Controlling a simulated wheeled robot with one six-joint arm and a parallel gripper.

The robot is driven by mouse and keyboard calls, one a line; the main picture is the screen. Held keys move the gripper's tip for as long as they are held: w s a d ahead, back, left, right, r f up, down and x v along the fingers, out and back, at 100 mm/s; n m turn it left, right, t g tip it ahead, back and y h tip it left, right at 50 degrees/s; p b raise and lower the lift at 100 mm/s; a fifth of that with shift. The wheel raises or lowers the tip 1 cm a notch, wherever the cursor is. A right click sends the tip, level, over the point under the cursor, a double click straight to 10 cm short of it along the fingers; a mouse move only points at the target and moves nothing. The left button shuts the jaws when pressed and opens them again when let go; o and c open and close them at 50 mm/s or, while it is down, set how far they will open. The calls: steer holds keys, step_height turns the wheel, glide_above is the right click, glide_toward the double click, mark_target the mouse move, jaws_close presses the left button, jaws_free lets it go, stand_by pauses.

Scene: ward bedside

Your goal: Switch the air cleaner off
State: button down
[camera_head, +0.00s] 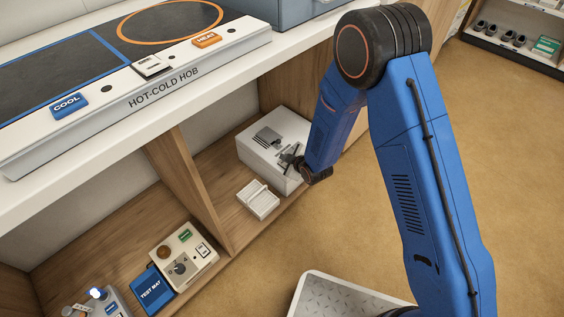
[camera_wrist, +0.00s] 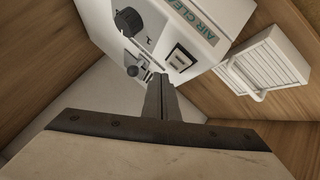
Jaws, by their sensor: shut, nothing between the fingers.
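In the wrist view the air cleaner (camera_wrist: 215,14) carries green lettering reading "AIR CLE", a dark round knob (camera_wrist: 128,21), a small dark part (camera_wrist: 132,71) and a dark-framed white switch (camera_wrist: 180,58). My gripper (camera_wrist: 158,79) is shut and empty, its tips close to the switch, just below and left of it. I cannot tell whether they touch the cleaner. In the head view my gripper (camera_head: 290,158) is at the box, and my arm hides part of it.
A white slatted piece (camera_head: 258,200) lies just in front of the cleaner; it also shows in the wrist view (camera_wrist: 268,62). A wooden divider (camera_head: 190,180) stands left. The hob counter (camera_head: 150,120) overhangs the shelf. Open floor (camera_head: 350,220) lies to the right.

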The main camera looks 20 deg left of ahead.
steer(key=shift+r, duration=0.1)
steer(key=shift+s+d+r, duration=0.1)
steer(key=shift+d+r, duration=0.05)
steer(key=shift+r, duration=1.05)
steer(key=shift+d+r, duration=0.15)
steer(key=shift+r, duration=1.05)
